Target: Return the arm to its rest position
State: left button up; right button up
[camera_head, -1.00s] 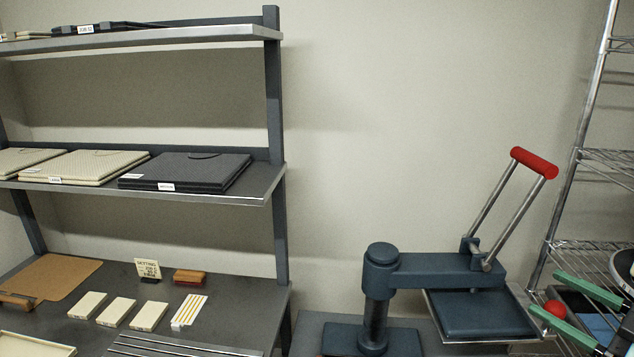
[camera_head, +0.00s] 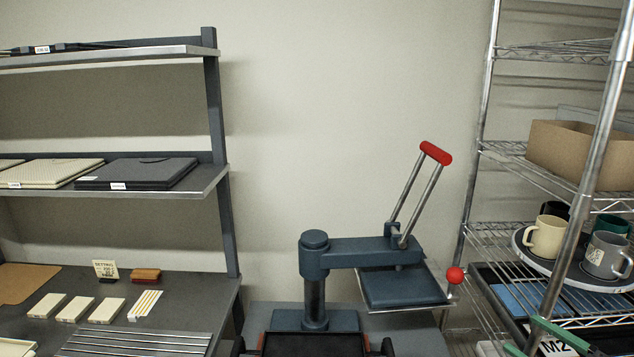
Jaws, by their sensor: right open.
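My right gripper (camera_head: 521,334) shows at the bottom right edge, with its two green fingers apart and nothing between them. It is in front of the wire rack, to the right of and below the press; most of its arm is cut off by the frame. My left gripper is not in view.
The wire rack (camera_head: 478,150) at right holds a cardboard box (camera_head: 575,150), several mugs on a round tray (camera_head: 535,258), and a dark bin with blue contents. At left, a shelf bench (camera_head: 205,315) carries flat cases and cream blocks. A dark tray-like item (camera_head: 315,346) is partly cut off below the press.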

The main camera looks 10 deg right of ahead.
jog(key=s+a+f+m+g+h, duration=0.1)
jog(key=s+a+f+m, duration=0.1)
jog(key=f, duration=0.5)
jog(key=s+a+f+m+g+h, duration=0.1)
jog(key=s+a+f+g+h, duration=0.15)
jog(key=f, duration=0.45)
jog(key=s+a+f+m+h, duration=0.1)
jog(key=s+a+f+m, duration=0.15)
jog(key=f, duration=0.45)
jog(key=s+a+f+g+y, duration=0.1)
jog(key=a+f, duration=0.3)
jog(key=a, duration=0.7)
jog(key=s+a+f+g+y, duration=0.2)
jog(key=a+f, duration=0.3)
jog(key=a, duration=0.6)
jog(key=shift+s+a+g, duration=0.3)
jog(key=shift+s+g, duration=0.15)
jog(key=shift+s, duration=0.25)
jog(key=shift+f+n, duration=0.1)
jog(key=shift+n, duration=0.15)
